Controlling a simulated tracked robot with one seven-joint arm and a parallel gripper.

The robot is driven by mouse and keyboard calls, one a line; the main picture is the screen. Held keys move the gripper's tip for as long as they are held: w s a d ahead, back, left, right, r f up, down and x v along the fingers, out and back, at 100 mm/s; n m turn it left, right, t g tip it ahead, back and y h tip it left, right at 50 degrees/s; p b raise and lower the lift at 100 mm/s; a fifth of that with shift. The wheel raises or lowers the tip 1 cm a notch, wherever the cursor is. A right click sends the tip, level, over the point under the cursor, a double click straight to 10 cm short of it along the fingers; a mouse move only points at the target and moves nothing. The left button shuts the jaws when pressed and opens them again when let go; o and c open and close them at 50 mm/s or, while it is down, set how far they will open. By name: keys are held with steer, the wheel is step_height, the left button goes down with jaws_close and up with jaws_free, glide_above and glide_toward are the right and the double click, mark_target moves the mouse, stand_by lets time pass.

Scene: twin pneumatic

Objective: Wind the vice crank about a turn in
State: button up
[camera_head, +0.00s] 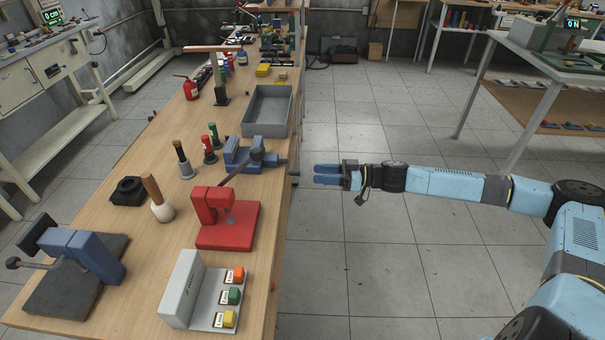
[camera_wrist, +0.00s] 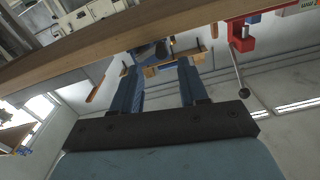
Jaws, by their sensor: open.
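The blue vice (camera_head: 240,155) sits on the wooden bench near its right edge. Its screw end reaches toward that edge, where a small dark part (camera_head: 293,163), perhaps the crank, shows. In the wrist view, part of the vice (camera_wrist: 150,52) shows beyond the fingers under the bench edge; the crank's exact position is hard to make out. My gripper (camera_head: 317,175) is level, off the bench's right side, pointing left toward the vice with a gap between. Its two blue fingers (camera_wrist: 158,75) are apart with nothing held between them.
A grey tray (camera_head: 268,110) lies behind the vice. A button box (camera_head: 210,295) is at the near end. The floor right of the bench is clear.

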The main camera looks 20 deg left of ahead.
steer(key=x, duration=0.6)
steer(key=shift+a, duration=0.3)
jaws_close()
